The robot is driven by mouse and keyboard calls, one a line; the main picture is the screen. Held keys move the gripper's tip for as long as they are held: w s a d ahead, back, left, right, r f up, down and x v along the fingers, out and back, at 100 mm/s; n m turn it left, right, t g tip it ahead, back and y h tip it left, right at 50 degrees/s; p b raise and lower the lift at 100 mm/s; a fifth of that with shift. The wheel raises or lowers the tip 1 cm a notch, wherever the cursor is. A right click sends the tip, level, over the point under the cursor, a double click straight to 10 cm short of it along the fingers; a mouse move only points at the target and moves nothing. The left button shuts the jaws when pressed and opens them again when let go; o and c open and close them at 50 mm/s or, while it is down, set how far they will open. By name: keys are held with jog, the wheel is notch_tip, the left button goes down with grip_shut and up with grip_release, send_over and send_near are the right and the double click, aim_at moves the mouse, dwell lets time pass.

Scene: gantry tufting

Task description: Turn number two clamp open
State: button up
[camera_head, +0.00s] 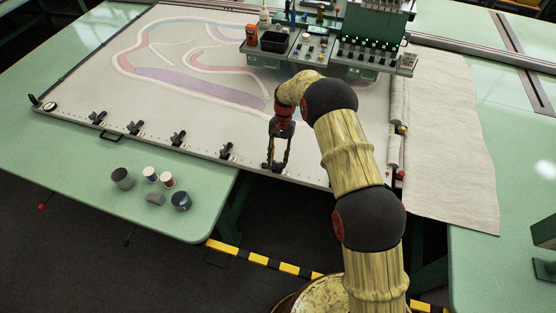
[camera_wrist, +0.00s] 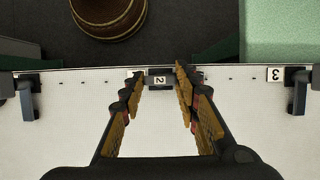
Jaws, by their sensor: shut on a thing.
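My gripper (camera_wrist: 160,78) has its two fingers on either side of the number two clamp (camera_wrist: 160,84), whose small plate reads 2 in the wrist view. The fingers are shut on the clamp at the frame's near edge. Only a small dark part of the clamp shows between the fingertips, and its lever cannot be made out. In the head view my gripper (camera_head: 275,166) points down at the near edge of the white cloth (camera_head: 120,85), right of the number three clamp (camera_head: 226,150).
The number three clamp also shows in the wrist view (camera_wrist: 299,92), with another clamp (camera_wrist: 25,97) at left. Several clamps line the near edge. Cups and spools (camera_head: 151,174) stand on the green table (camera_head: 90,160). A green machine (camera_head: 373,25) stands on the gantry behind my arm.

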dwell(0.3)
jog(key=o, duration=1.2)
jog(key=shift+c, duration=0.2)
jog(key=v, duration=1.2)
